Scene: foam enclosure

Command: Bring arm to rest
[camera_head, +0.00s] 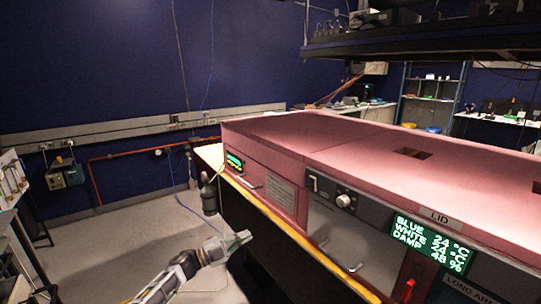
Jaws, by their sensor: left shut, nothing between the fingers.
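My left gripper (240,239) is at the end of my left arm, which comes in from the bottom left of the head view. It is shut and empty, held in front of the bench at the lower middle of the picture. It appears apart from the bench edge. My right gripper is not in view.
A pink foam enclosure (300,131) with a grey front panel and a green-lit display (430,242) stands on a bench with a yellow edge (300,240). A dark shelf (420,42) hangs above at the right. The grey floor (130,240) at left is clear.

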